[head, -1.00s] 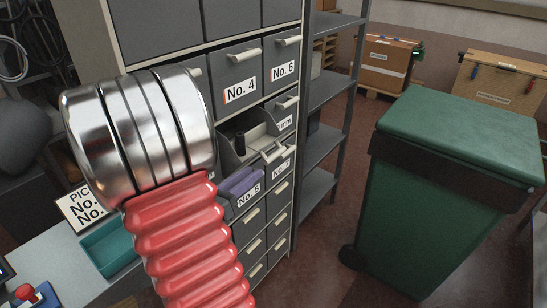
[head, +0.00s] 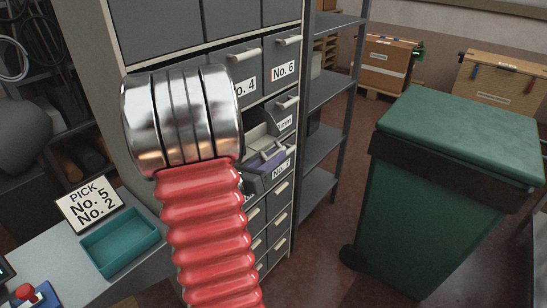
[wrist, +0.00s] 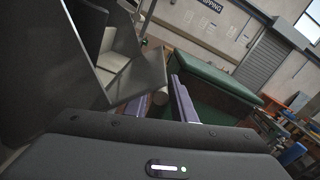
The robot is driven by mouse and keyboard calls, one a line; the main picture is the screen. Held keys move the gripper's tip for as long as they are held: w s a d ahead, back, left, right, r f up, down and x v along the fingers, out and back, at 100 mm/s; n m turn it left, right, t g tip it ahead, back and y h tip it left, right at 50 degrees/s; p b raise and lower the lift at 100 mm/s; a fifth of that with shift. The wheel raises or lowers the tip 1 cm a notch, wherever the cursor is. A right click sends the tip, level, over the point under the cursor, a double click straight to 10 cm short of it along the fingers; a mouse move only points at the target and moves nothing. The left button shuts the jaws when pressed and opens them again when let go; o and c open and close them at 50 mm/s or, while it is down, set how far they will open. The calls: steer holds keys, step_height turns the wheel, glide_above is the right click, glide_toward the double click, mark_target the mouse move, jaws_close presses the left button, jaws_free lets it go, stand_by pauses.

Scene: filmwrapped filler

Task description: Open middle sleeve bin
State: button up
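The grey bin rack (head: 195,62) holds labelled bins. A No. 4 bin (head: 243,68) and a No. 6 bin (head: 284,52) look shut. Below them, a bin with a partly readable label (head: 285,124) shows an open top. The No. 7 bin (head: 281,172) is below that. The purple fingers of my gripper (head: 264,163) overlap the No. 7 bin's front; contact cannot be told. My arm hides the No. 5 label.
A sign reading PICK No. 5, No. 2 (head: 92,205) and a teal tray (head: 120,243) are on the table at left. A green wheeled bin (head: 440,190) stands right of the rack, beyond a grey open shelf (head: 322,95). Floor shows between them.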

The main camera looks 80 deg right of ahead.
steer(key=shift+s+d, duration=0.1)
steer(key=shift+d, duration=0.1)
steer(key=shift+c, duration=0.6)
jaws_close()
